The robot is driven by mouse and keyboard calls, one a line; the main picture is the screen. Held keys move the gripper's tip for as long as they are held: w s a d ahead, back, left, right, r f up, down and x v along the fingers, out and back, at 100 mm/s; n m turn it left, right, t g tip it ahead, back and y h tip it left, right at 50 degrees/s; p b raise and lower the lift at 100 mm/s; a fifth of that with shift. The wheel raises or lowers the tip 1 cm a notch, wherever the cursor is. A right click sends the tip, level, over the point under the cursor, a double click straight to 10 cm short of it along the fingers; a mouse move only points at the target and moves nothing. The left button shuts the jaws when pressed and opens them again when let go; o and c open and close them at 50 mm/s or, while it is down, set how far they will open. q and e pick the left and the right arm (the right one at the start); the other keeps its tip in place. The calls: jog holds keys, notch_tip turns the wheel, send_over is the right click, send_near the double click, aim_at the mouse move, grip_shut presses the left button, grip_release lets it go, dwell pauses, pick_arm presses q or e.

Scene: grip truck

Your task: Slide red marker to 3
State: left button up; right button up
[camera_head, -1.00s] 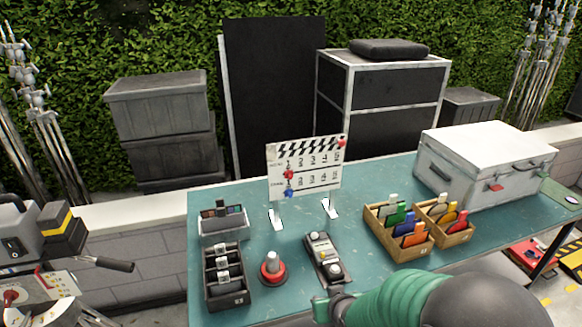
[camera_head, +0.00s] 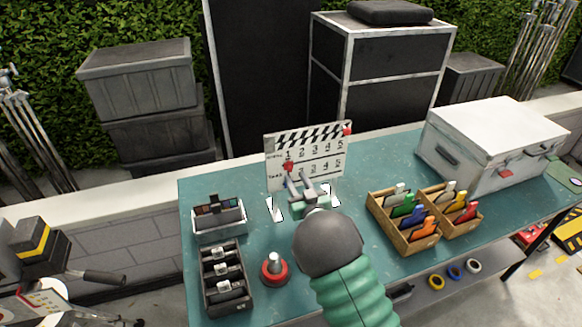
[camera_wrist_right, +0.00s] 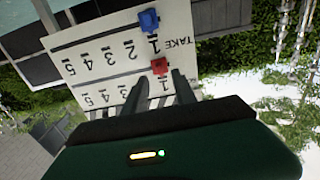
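The white clapperboard (camera_head: 312,150) stands upright on the teal table, with two rows of numbers 1 to 5. The red marker (camera_head: 288,167) sits at the 1 of the upper row. In the upside-down right wrist view the red marker (camera_wrist_right: 160,67) shows just beyond the fingertips, between their lines. The blue marker (camera_wrist_right: 148,20) is at the 1 of the TAKE row. My right gripper (camera_head: 299,181) is in front of the board's lower left part, fingers apart and empty. It also shows in the wrist view (camera_wrist_right: 161,80). Contact with the marker cannot be told.
Wooden boxes (camera_head: 407,242) of coloured clips and a white case (camera_head: 492,145) stand to the right. Open table lies between the board and the boxes.

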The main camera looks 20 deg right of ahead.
aim_at(291, 169)
jog(key=w, duration=0.4)
jog(key=shift+w+r+p, duration=0.25)
jog(key=shift+w+p, duration=0.05)
jog(key=shift+w, duration=0.05)
jog(key=shift+w+a+f, duration=0.1)
jog(key=shift+w, duration=0.1)
grip_shut()
dwell(0.9)
